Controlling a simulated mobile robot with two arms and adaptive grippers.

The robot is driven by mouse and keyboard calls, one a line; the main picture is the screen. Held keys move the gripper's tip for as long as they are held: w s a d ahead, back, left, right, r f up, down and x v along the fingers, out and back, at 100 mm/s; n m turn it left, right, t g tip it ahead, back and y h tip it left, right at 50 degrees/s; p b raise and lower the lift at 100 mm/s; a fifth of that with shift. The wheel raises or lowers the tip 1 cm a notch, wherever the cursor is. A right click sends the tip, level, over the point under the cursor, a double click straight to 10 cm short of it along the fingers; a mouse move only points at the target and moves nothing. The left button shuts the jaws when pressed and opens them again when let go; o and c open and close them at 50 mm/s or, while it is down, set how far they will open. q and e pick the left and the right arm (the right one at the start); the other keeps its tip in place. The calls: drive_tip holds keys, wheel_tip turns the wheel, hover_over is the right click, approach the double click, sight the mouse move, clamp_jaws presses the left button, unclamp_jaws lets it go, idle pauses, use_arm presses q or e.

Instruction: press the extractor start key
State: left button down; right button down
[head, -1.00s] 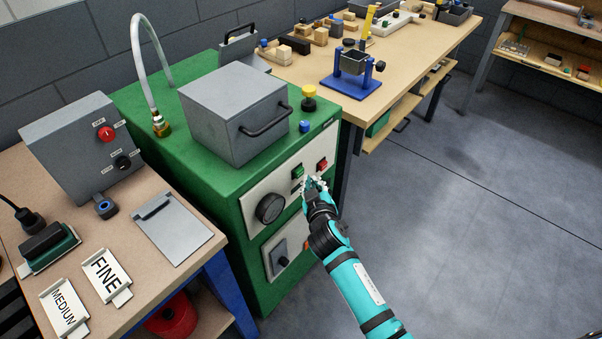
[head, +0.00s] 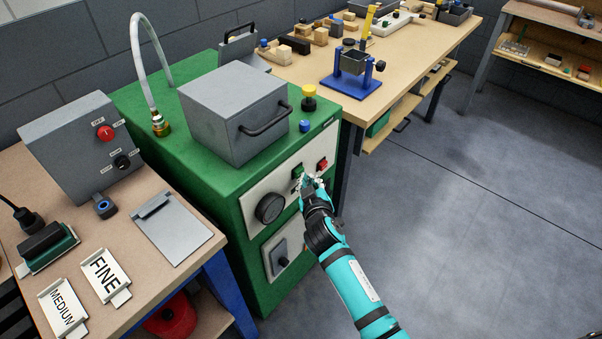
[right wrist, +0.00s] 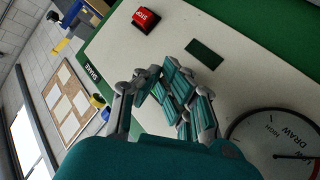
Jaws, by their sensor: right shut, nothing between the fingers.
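The green key (head: 298,172) sits on the pale front panel of the green machine, left of the red stop key (head: 322,164). In the right wrist view the green key (right wrist: 205,53) is a dark rectangle with no readable label, and the red key (right wrist: 145,18) is marked STOP. My right gripper (head: 312,181) is shut and empty, right in front of the panel just below and between the two keys. Its fingertips (right wrist: 172,78) are close to the green key; I cannot tell whether they touch the panel. My left gripper is not in view.
A round DRAW gauge (right wrist: 278,150) is left of the keys in the head view, where it shows as a dark dial (head: 270,208). A grey box with a handle (head: 235,110) stands on the green machine (head: 190,168). The floor to the right is clear.

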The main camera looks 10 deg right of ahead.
drive_tip(key=shift+w+a, duration=0.2)
drive_tip(key=shift+w, duration=0.1)
idle(0.4)
drive_tip(key=shift+s, duration=0.1)
drive_tip(key=shift+s+d+p, duration=0.35)
drive_tip(key=shift+s+d, duration=0.2)
drive_tip(key=shift+s, duration=0.1)
drive_tip(key=shift+s, duration=0.1)
drive_tip(key=s+d+p, duration=0.1)
drive_tip(key=s, duration=0.1)
drive_tip(key=s+d+p, duration=0.1)
drive_tip(key=d, duration=0.1)
drive_tip(key=shift+s, duration=0.4)
idle(0.7)
